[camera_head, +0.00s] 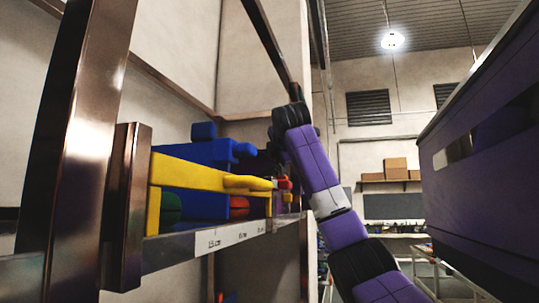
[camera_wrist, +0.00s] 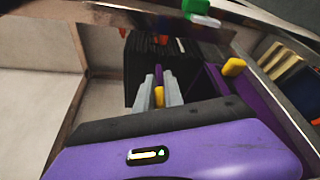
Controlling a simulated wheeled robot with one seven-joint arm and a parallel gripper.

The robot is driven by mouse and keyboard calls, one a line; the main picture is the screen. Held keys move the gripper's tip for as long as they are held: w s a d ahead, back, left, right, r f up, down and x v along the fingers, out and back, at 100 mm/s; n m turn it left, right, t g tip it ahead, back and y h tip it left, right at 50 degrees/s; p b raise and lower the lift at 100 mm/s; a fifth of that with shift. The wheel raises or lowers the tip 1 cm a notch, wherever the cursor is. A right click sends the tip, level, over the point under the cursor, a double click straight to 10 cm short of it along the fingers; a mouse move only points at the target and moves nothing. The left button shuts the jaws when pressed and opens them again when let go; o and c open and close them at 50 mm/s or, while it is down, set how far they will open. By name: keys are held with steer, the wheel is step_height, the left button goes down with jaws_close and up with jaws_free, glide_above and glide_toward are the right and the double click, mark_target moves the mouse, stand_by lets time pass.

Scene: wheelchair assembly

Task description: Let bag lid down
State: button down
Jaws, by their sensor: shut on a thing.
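My gripper (camera_wrist: 159,88) shows in the wrist view with its two grey fingers close together. They are shut on a narrow purple piece with a yellow-orange end. A dark, ribbed thing (camera_wrist: 190,62) lies right behind the fingertips. I cannot tell for sure whether it is the bag, or whether the held piece belongs to its lid. In the head view my purple arm rises from the bottom right and bends at the shelf. My gripper is hidden there.
A shelf (camera_head: 235,234) on the left, with a labelled edge, bears yellow clamps (camera_head: 195,175) and blue tools (camera_head: 205,151). A dark metal post (camera_head: 85,130) stands nearest. A large purple body (camera_head: 480,190) fills the right. Boxes (camera_head: 395,165) sit on a far wall shelf.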

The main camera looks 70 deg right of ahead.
steer(key=shift+m+t+h, duration=0.3)
steer(key=shift+m, duration=0.6)
steer(key=shift+s+f+b, duration=0.2)
steer(key=shift+f+b, duration=0.3)
steer(key=shift+f, duration=0.15)
steer(key=shift+s+f+b, duration=0.25)
steer(key=shift+f+b, duration=0.2)
steer(key=shift+f, duration=0.15)
steer(key=shift+s+f+b, duration=0.2)
steer(key=shift+f+b, duration=0.3)
steer(key=shift+f, duration=0.15)
steer(key=c, duration=1.4)
jaws_free()
steer(key=shift+c, duration=0.2)
steer(key=b+v, duration=0.2)
steer(key=v, duration=0.5)
steer(key=shift+s+a, duration=0.2)
steer(key=shift+a, duration=0.05)
